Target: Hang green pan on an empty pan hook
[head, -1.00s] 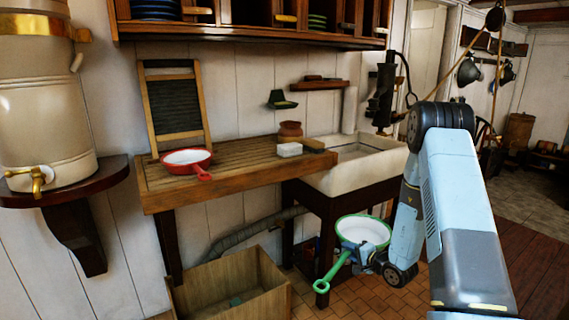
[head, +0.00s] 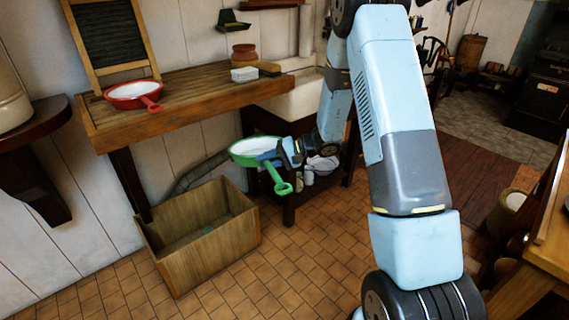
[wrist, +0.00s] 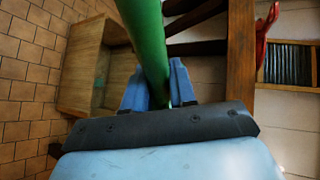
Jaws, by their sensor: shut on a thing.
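The green pan (head: 253,148) has a white inside and a green rim and handle. It is in the air in front of the sink stand, right of and above the wooden crate. My gripper (head: 282,160) is shut on the pan, with its blue fingers at the pan's side. In the wrist view the green pan (wrist: 146,40) shows as a green bar running up from between the blue fingers of my gripper (wrist: 160,88). No pan hooks can be made out in the current views.
A red pan (head: 133,95) lies on the wooden drainboard (head: 190,95). An open wooden crate (head: 205,255) stands on the tiled floor below. A table edge (head: 545,225) is at the right. The floor between crate and table is clear.

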